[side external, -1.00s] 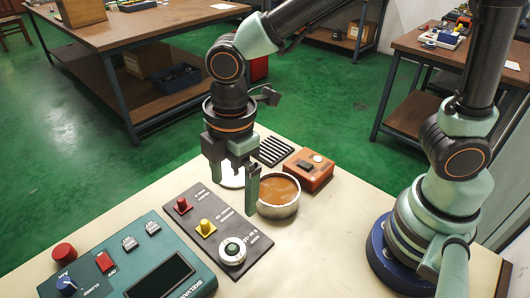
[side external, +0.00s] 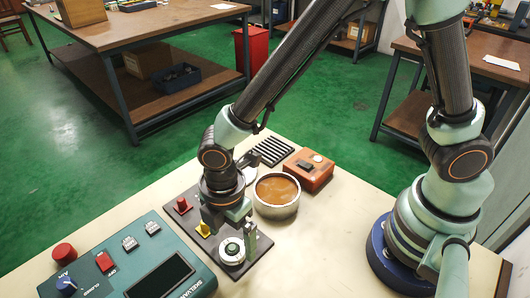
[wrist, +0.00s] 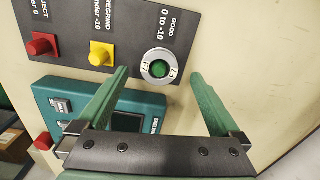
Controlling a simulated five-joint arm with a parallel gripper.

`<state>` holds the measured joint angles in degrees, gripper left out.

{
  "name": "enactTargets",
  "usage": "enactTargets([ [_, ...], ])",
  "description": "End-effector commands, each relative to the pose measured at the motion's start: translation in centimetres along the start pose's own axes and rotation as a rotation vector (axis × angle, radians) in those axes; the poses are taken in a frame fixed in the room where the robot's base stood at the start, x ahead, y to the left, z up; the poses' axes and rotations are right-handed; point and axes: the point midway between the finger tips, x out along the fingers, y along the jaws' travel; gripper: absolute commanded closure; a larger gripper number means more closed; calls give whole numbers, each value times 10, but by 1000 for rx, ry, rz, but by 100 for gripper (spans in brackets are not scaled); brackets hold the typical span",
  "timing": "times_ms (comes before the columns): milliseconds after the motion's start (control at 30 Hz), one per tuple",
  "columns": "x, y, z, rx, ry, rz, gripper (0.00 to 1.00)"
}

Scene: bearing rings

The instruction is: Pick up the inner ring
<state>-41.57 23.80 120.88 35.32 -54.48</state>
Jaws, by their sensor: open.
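A silver ring (side external: 231,251) with pale faces, which I take as the inner ring, lies at the front end of the dark sorting board. In the wrist view the ring (wrist: 148,76) surrounds a green centre, beside the printed word GOOD. My gripper (side external: 232,235) points down just above the ring, its fingers spread. In the wrist view my gripper (wrist: 160,76) is open and empty, with a green finger on either side of the ring. I cannot tell whether the fingertips are level with the ring.
A yellow peg (wrist: 101,53) and a red peg (wrist: 41,45) stand on the board. A teal console (side external: 130,255) lies at the left. A round pot of brown contents (side external: 277,190), an orange box (side external: 308,170) and a black slotted rack (side external: 271,151) stand behind.

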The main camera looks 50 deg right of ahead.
Motion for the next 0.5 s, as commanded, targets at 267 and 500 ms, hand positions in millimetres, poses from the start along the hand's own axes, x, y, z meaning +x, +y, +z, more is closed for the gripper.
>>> enactTargets([
  [267,28,0,0,0,-1,-1,0],
  [500,29,1,0,0,1,1,0],
])
